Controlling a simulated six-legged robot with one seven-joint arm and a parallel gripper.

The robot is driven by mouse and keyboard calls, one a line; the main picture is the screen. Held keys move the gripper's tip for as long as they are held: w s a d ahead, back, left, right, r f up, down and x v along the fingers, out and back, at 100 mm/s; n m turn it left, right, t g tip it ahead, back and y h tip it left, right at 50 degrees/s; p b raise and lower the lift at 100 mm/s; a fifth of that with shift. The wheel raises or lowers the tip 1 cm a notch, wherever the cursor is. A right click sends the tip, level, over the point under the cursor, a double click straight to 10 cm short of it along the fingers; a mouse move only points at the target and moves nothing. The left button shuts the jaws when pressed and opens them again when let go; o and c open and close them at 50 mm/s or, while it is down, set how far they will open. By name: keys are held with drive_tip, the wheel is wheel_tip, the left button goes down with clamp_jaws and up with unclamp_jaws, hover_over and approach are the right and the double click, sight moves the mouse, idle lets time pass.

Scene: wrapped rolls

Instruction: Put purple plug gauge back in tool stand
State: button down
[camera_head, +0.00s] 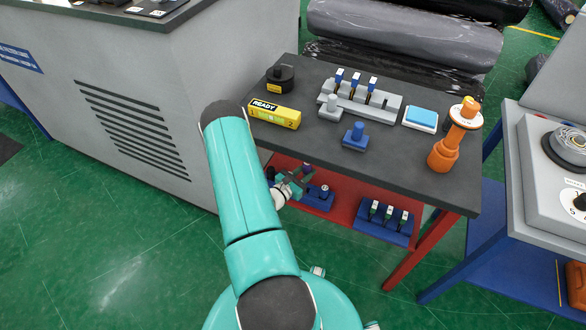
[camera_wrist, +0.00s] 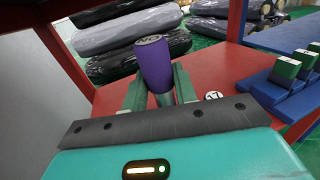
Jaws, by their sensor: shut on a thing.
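The purple plug gauge (camera_wrist: 155,62) stands roughly upright in the wrist view, its round end with dark lettering facing up. My gripper (camera_wrist: 160,88) is shut on it, with a finger on each side. In the head view my gripper (camera_head: 294,183) is low at the left end of the red lower shelf, beside a small blue stand (camera_head: 318,200) with a light-topped piece. The gauge's lower end is hidden behind my gripper in the wrist view. I cannot tell which stand is the gauge's own.
A blue rack (camera_head: 372,232) with several green-and-white pieces is on the lower shelf to the right. The dark tabletop (camera_head: 310,130) above bears a grey rack (camera_head: 388,113), a yellow box (camera_head: 275,115) and an orange tool (camera_head: 443,155). Red legs (camera_head: 405,268) bound the shelf.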

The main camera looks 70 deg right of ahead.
drive_tip(key=shift+f, duration=2.1)
drive_tip(key=shift+f, duration=0.45)
drive_tip(key=shift+f, duration=0.35)
drive_tip(key=shift+f, duration=0.8)
drive_tip(key=shift+f, duration=0.35)
drive_tip(key=shift+f, duration=0.8)
drive_tip(key=shift+f, duration=0.35)
